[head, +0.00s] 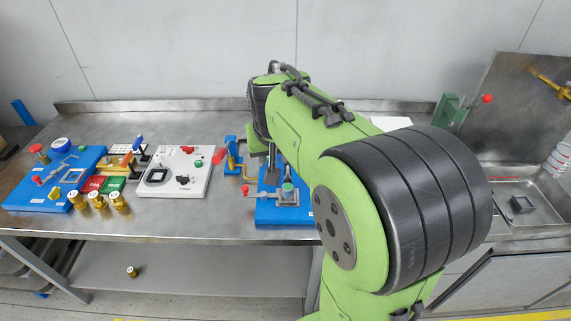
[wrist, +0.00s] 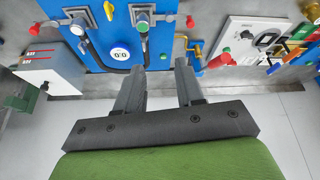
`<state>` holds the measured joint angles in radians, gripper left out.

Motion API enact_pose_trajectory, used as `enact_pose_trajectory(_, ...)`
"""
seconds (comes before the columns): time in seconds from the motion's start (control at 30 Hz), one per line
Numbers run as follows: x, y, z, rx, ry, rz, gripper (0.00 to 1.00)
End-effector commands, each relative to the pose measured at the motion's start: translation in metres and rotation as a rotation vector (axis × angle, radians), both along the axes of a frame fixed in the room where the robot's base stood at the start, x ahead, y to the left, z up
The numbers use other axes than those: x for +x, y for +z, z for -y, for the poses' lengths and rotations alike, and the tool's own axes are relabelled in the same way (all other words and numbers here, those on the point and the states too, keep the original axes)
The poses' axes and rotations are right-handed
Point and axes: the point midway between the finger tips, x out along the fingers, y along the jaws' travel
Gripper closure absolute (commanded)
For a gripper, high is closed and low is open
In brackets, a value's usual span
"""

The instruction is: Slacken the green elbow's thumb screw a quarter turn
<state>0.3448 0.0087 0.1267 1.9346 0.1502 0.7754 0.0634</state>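A blue board (head: 270,213) lies below my arm in the head view, with a green-topped fitting (head: 288,187) on a grey block. I cannot tell which is the green elbow, and no thumb screw is clearly made out. My gripper (wrist: 163,68) is open and empty, its fingertips apart near the board's edge in the picture. In the head view my arm hides part of the board.
A white panel (head: 158,186) with a red lever and another blue board (head: 30,197) stand to the left. Brass fittings (head: 97,200) stand near the table's front edge. A sink (head: 540,207) is at right. A dial (wrist: 120,54) is on the board.

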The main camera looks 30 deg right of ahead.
Motion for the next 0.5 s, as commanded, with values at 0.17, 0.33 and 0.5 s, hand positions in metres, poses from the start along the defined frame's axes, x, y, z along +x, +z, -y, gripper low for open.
enact_pose_trajectory(0.17, 0.054, -0.037, 0.066, 0.033, -0.152, -0.019, 0.63)
enact_pose_trajectory(0.33, 0.066, -0.052, 0.083, 0.042, -0.188, -0.018, 0.63)
enact_pose_trajectory(0.5, 0.074, -0.082, 0.089, 0.044, -0.188, -0.022, 0.63)
